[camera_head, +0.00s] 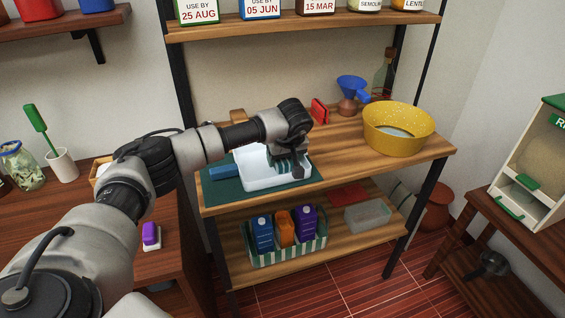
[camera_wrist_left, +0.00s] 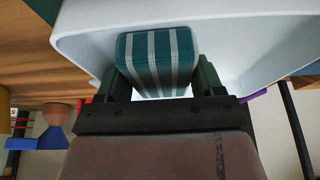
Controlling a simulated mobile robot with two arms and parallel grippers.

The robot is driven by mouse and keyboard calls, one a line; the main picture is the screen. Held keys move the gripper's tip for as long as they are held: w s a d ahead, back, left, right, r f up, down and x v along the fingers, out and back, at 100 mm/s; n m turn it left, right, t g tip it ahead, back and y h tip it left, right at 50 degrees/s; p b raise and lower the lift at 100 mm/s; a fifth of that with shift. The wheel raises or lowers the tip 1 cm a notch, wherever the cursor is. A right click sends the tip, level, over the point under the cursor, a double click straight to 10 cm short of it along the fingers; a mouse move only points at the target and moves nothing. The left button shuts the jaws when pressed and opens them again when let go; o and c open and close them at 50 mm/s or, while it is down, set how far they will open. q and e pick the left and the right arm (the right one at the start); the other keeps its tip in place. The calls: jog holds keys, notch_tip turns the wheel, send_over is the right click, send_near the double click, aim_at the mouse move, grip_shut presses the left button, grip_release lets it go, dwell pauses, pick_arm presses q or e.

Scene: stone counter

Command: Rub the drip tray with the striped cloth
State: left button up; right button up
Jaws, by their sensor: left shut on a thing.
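The white drip tray (camera_head: 262,183) sits on a dark green mat (camera_head: 222,195) on the upper wooden shelf. Its white walls and floor also fill the top of the left wrist view (camera_wrist_left: 85,45). My left gripper (camera_head: 290,168) reaches down into the tray from above. It is shut on the striped cloth (camera_wrist_left: 155,58), a folded teal pad with pale stripes, held between the two fingers in the left wrist view. The cloth is inside the tray; whether it presses on the floor is hard to tell. My right gripper is not in view.
A blue block (camera_head: 223,172) lies on the mat left of the tray. A yellow bowl (camera_head: 397,133), a blue funnel (camera_head: 352,88) and a red item (camera_head: 319,112) stand to the right and behind. A striped crate with cartons (camera_head: 290,252) is on the shelf below.

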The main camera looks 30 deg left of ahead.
aim_at(258, 168)
pick_arm(q)
jog(key=shift+w+a+f+b, duration=0.1)
jog(key=shift+w+a+b, duration=0.05)
jog(key=shift+a, duration=0.7)
jog(key=shift+w+a+b, duration=0.15)
jog(key=shift+a, duration=0.7)
jog(key=shift+s+a+p, duration=0.3)
jog(key=shift+s, duration=0.05)
jog(key=shift+s+a+p, duration=0.55)
jog(key=shift+s+a, duration=0.4)
jog(key=shift+s, duration=0.1)
jog(key=shift+s+d+p, duration=0.2)
jog(key=shift+s+p, duration=0.15)
jog(key=shift+s, duration=0.2)
jog(key=shift+s+d+p, duration=0.2)
jog(key=shift+s+p, duration=0.15)
jog(key=shift+s, duration=0.15)
jog(key=shift+s+d, duration=0.25)
jog(key=shift+s, duration=0.35)
jog(key=shift+w+d+r, duration=0.2)
jog(key=shift+w+d, duration=1)
jog(key=shift+w, duration=0.25)
jog(key=shift+r, duration=0.1)
